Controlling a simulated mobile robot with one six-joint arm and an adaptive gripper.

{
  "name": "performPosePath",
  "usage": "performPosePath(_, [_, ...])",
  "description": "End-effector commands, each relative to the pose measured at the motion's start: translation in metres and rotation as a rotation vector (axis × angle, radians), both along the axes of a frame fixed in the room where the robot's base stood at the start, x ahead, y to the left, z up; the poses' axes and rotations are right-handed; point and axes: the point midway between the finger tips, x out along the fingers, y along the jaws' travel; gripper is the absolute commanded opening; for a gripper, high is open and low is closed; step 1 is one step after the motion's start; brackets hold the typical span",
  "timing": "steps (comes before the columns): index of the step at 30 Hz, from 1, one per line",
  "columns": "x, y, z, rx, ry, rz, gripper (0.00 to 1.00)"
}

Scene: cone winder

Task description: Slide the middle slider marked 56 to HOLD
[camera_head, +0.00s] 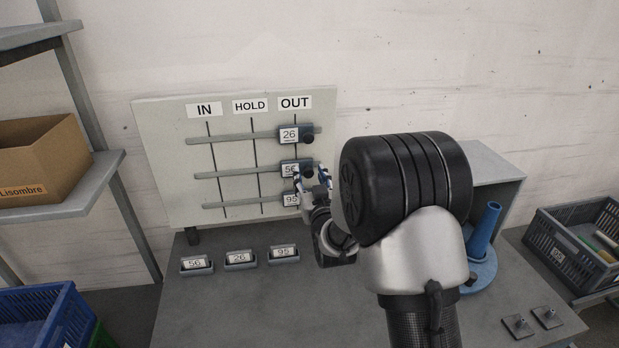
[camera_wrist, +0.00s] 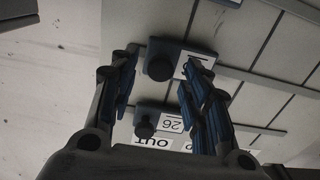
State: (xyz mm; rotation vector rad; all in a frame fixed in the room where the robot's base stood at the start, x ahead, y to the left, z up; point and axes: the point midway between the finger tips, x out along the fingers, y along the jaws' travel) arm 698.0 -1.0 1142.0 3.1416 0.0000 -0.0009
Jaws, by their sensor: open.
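The white board (camera_head: 165,150) carries three horizontal rails crossed by lines marked IN, HOLD and OUT. The middle slider marked 56 (camera_head: 289,169) sits at the OUT line, its dark knob facing out. In the wrist view, the slider's knob (camera_wrist: 161,66) lies between my fingers, its label partly hidden by the right finger. My gripper (camera_head: 311,178) is open, its fingers either side of the knob; I cannot tell whether they touch it. The wrist view shows the gripper (camera_wrist: 160,72) too. The HOLD label (camera_head: 250,105) is left of OUT.
Slider 26 (camera_head: 289,134) above and slider 95 (camera_head: 290,200) below also sit at OUT, close to my fingers. Small label holders (camera_head: 240,259) stand on the grey table (camera_head: 230,310). The middle rail (camera_head: 235,173) is clear to the left.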

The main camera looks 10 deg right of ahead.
Motion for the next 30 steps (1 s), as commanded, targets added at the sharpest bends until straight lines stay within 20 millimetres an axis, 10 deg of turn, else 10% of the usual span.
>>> performPosePath(13, [0.0131,0.0,0.0003,0.0,0.0,0.0,0.43])
performPosePath(30, [0.0128,-0.0001,0.0003,0.0,0.0,0.0,0.06])
